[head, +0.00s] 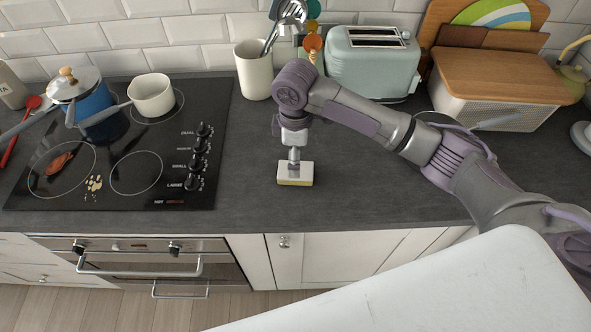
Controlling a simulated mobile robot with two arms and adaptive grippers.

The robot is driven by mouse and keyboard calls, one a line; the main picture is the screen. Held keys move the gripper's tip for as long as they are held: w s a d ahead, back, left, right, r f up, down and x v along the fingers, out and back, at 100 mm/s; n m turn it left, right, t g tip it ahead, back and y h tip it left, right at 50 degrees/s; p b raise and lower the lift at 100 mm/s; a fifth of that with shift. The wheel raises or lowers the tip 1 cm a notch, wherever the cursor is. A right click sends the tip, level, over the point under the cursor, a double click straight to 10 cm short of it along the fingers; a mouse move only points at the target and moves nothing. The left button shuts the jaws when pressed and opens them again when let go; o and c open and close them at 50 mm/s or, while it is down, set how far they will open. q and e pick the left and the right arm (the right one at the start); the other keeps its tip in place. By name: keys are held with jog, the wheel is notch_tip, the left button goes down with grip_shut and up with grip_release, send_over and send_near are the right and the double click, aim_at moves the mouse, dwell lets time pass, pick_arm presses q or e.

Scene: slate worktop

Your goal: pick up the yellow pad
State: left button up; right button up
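The yellow pad (304,178) is a small block with a whitish top and a yellow lower layer. It lies flat on the slate worktop, to the right of the hob, near the front edge. My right gripper (294,166) points straight down over the middle of the pad, its tips at or just above the top face. The fingers look close together, but they are too small to tell whether they are shut on anything. My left gripper is not in view.
A black hob (137,148) with a blue pot (93,105), a cream saucepan (152,97) and food spills is on the left. A utensil crock (254,72), a toaster (372,65) and a wooden-lidded bread bin (497,85) stand behind. The worktop around the pad is clear.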

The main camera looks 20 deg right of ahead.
jog(key=shift+w+f, duration=0.1)
jog(key=shift+f, duration=0.15)
notch_tip(320, 180, down, 4)
jog(key=shift+f+p, duration=0.15)
jog(key=shift+p, duration=0.8)
jog(key=shift+f, duration=0.3)
jog(key=c, duration=1)
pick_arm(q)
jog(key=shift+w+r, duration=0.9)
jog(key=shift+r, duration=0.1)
pick_arm(e)
jog(key=shift+c, duration=0.2)
